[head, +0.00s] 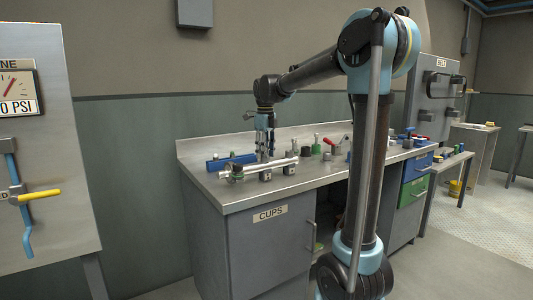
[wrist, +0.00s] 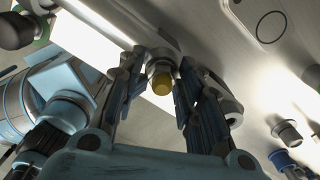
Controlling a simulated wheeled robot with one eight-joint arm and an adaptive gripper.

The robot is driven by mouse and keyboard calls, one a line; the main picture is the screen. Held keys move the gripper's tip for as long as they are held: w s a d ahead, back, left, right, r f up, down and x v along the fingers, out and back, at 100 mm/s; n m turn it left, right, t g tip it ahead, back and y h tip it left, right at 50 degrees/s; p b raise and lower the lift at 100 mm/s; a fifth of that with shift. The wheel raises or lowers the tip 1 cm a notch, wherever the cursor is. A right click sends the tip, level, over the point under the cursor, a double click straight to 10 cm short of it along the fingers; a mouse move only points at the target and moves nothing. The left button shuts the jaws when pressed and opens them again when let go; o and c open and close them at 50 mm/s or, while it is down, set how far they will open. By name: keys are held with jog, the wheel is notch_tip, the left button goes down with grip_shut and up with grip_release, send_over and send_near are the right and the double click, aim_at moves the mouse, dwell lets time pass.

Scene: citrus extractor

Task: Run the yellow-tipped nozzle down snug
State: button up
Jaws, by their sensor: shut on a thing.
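The yellow-tipped nozzle (wrist: 161,82) shows in the wrist view as a short metal fitting with a yellow end. It sits between the two fingertips of my gripper (wrist: 160,72), which is shut on it. In the head view my gripper (head: 265,151) points down at the bright metal pipe (head: 258,168) lying along the front of the bench. The nozzle is too small and hidden to make out there. I cannot tell how deep the nozzle is seated.
A metal fitting (wrist: 232,108) stands close to the right finger. Several green, red and dark parts stand to the right, including a green-topped one (head: 316,146). The front left bench corner is clear.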

jog(key=shift+w+a, duration=0.15)
jog(key=shift+w, duration=0.05)
jog(key=shift+m, duration=0.9)
jog(key=shift+m, duration=0.9)
jog(key=o, duration=0.4)
jog(key=shift+w+f+n, duration=0.15)
jog(key=shift+w+n, duration=0.05)
jog(key=shift+n, duration=0.7)
